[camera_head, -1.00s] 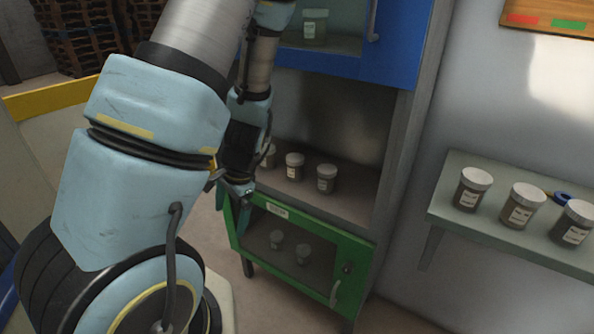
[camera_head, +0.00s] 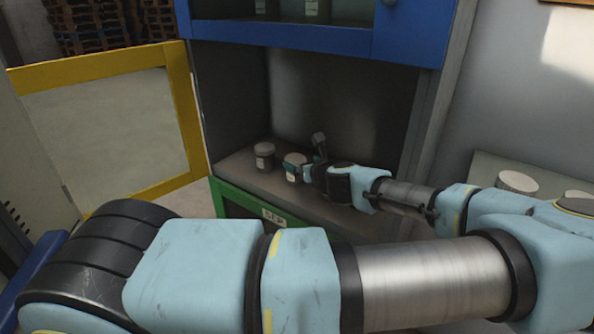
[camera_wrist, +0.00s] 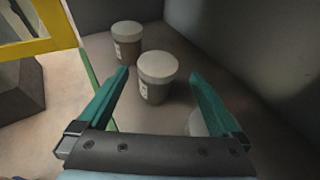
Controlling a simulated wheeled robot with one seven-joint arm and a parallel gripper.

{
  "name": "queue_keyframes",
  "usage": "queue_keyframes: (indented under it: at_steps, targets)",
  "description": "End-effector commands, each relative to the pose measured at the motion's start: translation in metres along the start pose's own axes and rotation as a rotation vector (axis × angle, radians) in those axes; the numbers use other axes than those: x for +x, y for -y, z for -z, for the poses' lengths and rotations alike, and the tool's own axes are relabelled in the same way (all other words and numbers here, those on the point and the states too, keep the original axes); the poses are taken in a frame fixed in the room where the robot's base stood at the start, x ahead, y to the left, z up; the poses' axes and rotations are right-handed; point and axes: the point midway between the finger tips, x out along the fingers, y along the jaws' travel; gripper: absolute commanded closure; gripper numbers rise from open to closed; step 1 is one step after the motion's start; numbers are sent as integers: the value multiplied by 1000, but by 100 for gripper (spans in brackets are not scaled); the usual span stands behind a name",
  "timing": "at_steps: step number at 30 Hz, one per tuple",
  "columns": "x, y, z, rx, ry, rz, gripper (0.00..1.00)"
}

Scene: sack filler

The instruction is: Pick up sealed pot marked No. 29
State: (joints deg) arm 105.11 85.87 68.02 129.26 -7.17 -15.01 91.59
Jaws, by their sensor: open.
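Several white-lidded grey pots stand upright on the middle shelf of the cabinet; their labels are too small to read, so I cannot tell which is No. 29. One pot (camera_head: 294,167) is right at my gripper (camera_head: 307,170). In the wrist view my gripper (camera_wrist: 160,76) is open, its two teal fingers pointing at a pot (camera_wrist: 156,82) that appears between the tips. I cannot tell whether they touch it. Another pot (camera_head: 264,156) stands further left, and also shows in the wrist view (camera_wrist: 127,45). A third lid (camera_wrist: 197,123) is partly hidden behind the right finger.
The yellow-framed door (camera_head: 185,110) stands open at the left. The blue upper compartment (camera_head: 410,36) and green lower door (camera_head: 232,208) bound the shelf. A side shelf with pots (camera_head: 517,182) is at the right, partly behind my arm. The shelf's back is clear.

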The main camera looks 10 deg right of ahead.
Motion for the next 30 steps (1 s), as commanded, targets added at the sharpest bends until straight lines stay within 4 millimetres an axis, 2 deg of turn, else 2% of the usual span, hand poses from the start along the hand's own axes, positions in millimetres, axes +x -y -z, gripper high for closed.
queue_keyframes:
  at_steps: [6,13,21,30]
  targets:
    - [34,-2,-1,-2,-2,-5,0]
    - [50,-3,-2,-2,-3,-6,0]
    - [88,-3,-2,-2,-3,-6,0]
    - [94,-3,0,-3,-3,-5,0]
